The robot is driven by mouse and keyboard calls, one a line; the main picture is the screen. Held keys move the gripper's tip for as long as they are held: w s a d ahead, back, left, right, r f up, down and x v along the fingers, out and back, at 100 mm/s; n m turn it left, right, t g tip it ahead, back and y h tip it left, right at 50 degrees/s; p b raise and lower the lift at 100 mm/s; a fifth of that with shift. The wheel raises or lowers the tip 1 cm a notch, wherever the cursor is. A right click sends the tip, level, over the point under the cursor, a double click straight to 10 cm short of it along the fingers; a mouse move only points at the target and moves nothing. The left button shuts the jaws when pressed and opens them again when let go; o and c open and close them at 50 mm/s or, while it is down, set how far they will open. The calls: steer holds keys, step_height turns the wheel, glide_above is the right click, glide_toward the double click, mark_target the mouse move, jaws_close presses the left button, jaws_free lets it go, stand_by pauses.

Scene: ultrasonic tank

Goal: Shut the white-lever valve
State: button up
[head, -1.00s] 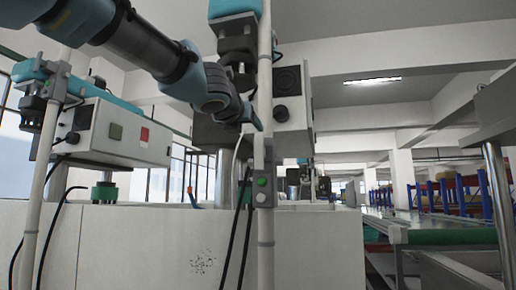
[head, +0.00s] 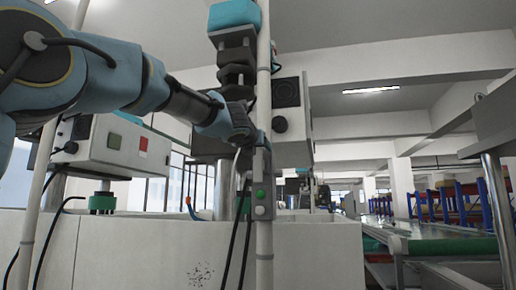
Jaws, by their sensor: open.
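My gripper (head: 252,137) is at the end of my blue arm, which reaches in from the left. It is in front of the machine column, close beside the thin white pole (head: 264,80), above the small grey box with a green button (head: 260,196). Its jaws are open, small and partly lost against the dark parts behind. I cannot clearly make out a white-lever valve. A thin white curved piece (head: 237,160) shows just below the gripper, but I cannot tell what it is.
A white tank wall (head: 160,245) spans the front, with black cables hanging over it. A white control box (head: 118,147) with a red label stands at left. A green-edged conveyor (head: 450,246) and a metal post (head: 497,205) are at right.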

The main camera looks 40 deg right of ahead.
steer(key=shift+c, duration=0.2)
jaws_close()
stand_by(0.3)
steer(key=m, duration=0.1)
steer(key=s+m+p, duration=0.1)
steer(key=m, duration=0.1)
steer(key=d+m, duration=0.1)
steer(key=shift+s+p, duration=0.25)
steer(key=shift+p, duration=0.15)
steer(key=shift+s+d+f+m+p, duration=0.25)
steer(key=shift+s+f+m+p, duration=0.4)
steer(key=shift+m, duration=1.7)
steer(key=shift+s+d+f+m+p, duration=0.35)
steer(key=shift+f+m, duration=0.65)
steer(key=shift+m, duration=1.4)
steer(key=shift+s+d+f+m+p, duration=0.25)
steer(key=shift+f+m+p, duration=0.5)
steer(key=shift+m, duration=1.6)
steer(key=shift+f, duration=0.1)
